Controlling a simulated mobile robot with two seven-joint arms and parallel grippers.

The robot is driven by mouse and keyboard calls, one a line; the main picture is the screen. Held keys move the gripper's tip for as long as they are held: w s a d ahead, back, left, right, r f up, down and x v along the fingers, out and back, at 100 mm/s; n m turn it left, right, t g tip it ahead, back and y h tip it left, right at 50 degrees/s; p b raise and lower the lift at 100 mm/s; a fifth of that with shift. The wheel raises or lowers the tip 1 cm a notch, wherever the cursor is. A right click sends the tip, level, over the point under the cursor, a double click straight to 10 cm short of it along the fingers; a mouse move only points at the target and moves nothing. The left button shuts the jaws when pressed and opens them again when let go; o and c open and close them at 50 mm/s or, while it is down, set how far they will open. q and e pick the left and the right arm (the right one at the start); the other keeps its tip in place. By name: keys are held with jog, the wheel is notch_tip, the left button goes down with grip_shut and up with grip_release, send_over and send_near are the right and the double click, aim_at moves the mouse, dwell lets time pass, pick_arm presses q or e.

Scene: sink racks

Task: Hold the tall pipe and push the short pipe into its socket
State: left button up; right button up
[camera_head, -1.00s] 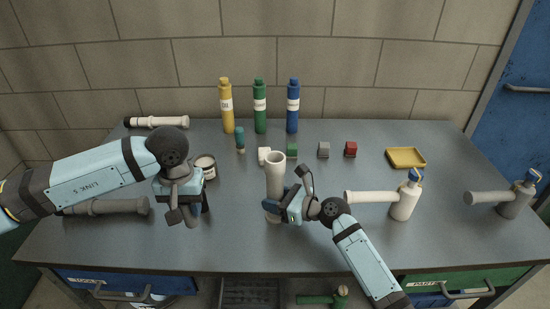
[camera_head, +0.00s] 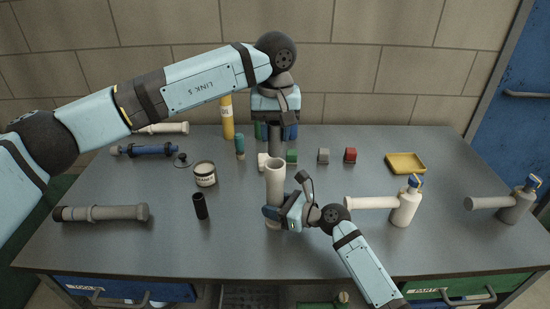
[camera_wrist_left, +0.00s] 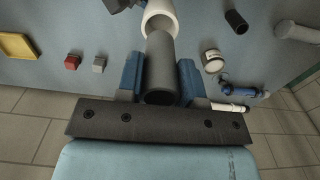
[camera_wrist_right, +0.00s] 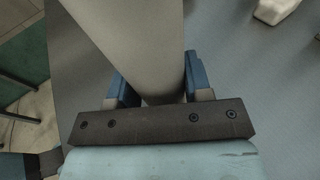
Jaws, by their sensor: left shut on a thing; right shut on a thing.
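The tall pale pipe (camera_head: 275,185) stands upright near the table's front middle, its open socket facing up. My right gripper (camera_head: 279,212) is shut around its lower part; the right wrist view shows the pipe (camera_wrist_right: 135,40) between the fingers (camera_wrist_right: 155,85). My left gripper (camera_head: 276,122) is above the tall pipe, shut on the short dark grey pipe (camera_head: 275,142), which points down. In the left wrist view the short pipe (camera_wrist_left: 160,60) sits between the blue fingers, its far end lined up with the pale socket ring (camera_wrist_left: 160,18). I cannot tell whether its end is inside.
A black tube (camera_head: 200,206), a lidless can (camera_head: 205,174) and a grey pipe (camera_head: 100,213) are on the left. A spray-like bottle with pipe (camera_head: 404,206) and a yellow tray (camera_head: 405,163) are on the right.

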aim_at(275, 155)
pick_arm(q)
jog(key=shift+f, duration=3)
jog(key=o, duration=0.8)
jog(key=shift+f, duration=0.15)
jog(key=shift+o, duration=0.2)
notch_tip(275, 155, up, 12)
jog(key=shift+r, duration=0.2)
pick_arm(e)
jog(key=o, duration=0.9)
